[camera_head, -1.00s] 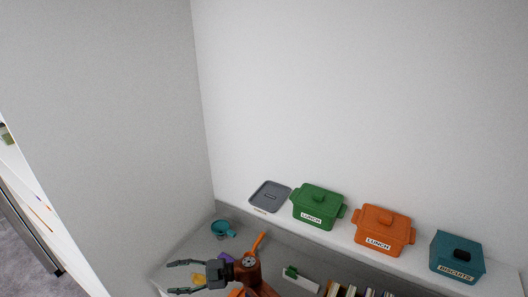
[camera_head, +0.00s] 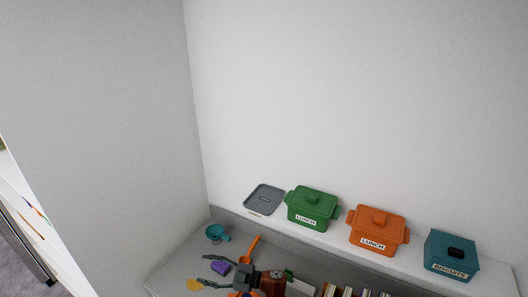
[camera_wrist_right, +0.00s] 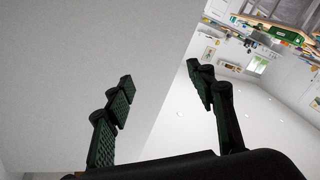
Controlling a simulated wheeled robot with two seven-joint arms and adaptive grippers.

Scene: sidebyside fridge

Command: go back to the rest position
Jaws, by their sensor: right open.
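My right gripper (camera_head: 204,269) is low in the head view, over the counter, with its fingers spread and pointing left. In the right wrist view the same gripper (camera_wrist_right: 160,75) has its two dark fingers wide apart, with nothing between them but the wall behind. The lower part of its arm is cut off by the bottom edge of the head view. My left gripper shows in neither view.
The counter below holds a teal cup-like item (camera_head: 215,232), an orange utensil (camera_head: 250,248), a purple block (camera_head: 220,268) and a yellow item (camera_head: 194,285).

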